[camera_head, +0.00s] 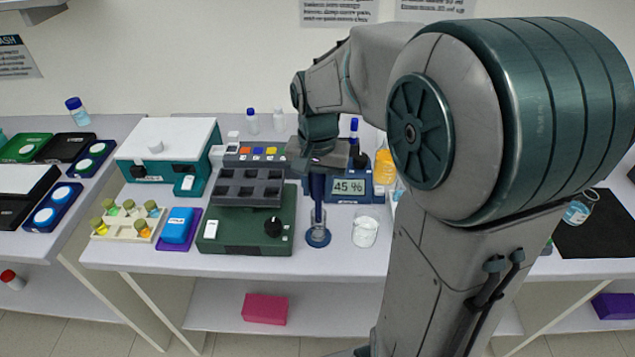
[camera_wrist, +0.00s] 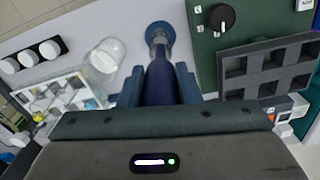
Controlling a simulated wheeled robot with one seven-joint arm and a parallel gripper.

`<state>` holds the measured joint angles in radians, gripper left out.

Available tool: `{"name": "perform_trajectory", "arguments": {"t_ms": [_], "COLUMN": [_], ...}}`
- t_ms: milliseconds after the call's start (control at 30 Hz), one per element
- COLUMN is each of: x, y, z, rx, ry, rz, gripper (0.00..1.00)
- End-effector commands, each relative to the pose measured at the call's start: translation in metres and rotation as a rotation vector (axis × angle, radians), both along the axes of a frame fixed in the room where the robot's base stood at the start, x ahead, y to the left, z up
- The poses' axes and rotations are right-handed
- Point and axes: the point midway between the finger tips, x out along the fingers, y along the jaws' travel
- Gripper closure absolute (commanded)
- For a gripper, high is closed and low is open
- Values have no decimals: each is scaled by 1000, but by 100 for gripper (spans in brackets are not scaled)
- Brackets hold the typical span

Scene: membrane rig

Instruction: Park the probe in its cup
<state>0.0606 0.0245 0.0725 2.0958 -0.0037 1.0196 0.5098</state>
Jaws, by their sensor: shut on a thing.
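The probe (camera_head: 318,192) is a dark blue rod, held upright with its tip down. My gripper (camera_head: 318,165) is shut on its upper part; in the wrist view the probe (camera_wrist: 162,85) sits between the two fingers. The cup (camera_head: 318,236) is a small clear vessel with a blue base at the table's front edge. It also shows in the wrist view (camera_wrist: 159,35), at the end of the probe. The probe's lower end meets the cup's mouth; I cannot tell how far inside it is. The meter (camera_head: 350,188) behind reads 45 %.
A green device with a black knob (camera_head: 273,227) and a grey slotted rack (camera_head: 247,188) stand close left of the cup. A glass beaker (camera_head: 365,232) stands close right. An amber bottle (camera_head: 384,167) is behind it. A pink box (camera_head: 264,309) lies on the lower shelf.

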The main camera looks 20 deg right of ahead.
Motion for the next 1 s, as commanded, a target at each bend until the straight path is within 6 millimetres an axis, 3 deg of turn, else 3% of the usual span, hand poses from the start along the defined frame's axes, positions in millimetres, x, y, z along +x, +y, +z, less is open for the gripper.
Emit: {"name": "perform_trajectory", "arguments": {"t_ms": [600, 1000], "x": [0, 0], "y": [0, 0], "z": [-44, -47], "rx": [0, 0], "ry": [0, -1], "rz": [0, 0], "gripper": [86, 86]}}
